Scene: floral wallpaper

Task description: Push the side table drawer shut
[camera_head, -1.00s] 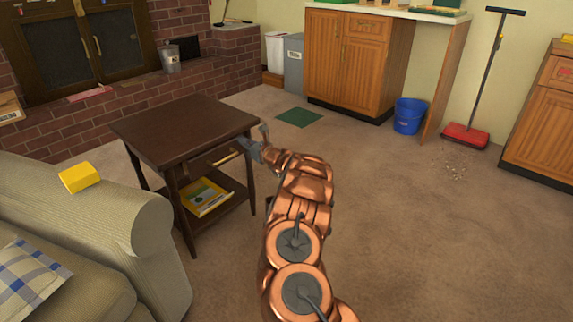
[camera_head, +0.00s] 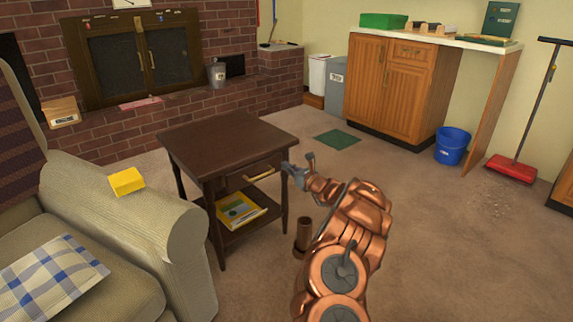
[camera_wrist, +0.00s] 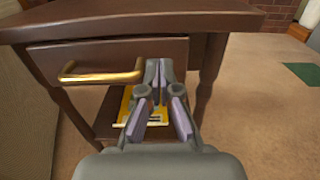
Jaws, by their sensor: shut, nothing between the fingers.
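The dark wooden side table (camera_head: 225,143) stands left of centre in the head view. Its drawer (camera_head: 250,174) has a brass handle (camera_head: 260,173). In the wrist view the drawer front (camera_wrist: 110,53) seems to stand out a little from the table frame; how far is hard to tell. The handle (camera_wrist: 100,78) is left of my gripper (camera_wrist: 158,66). My gripper is shut and empty, its fingertips in front of the drawer front's right part. I cannot tell whether they touch it. The gripper (camera_head: 296,170) also shows in the head view, just right of the drawer.
Yellow reading matter (camera_head: 238,211) lies on the table's lower shelf. A sofa (camera_head: 165,225) with a yellow box (camera_head: 126,181) on its arm stands close at left. A brick hearth (camera_head: 195,107) is behind. Carpet is open to the right, with a blue bucket (camera_head: 452,146) farther off.

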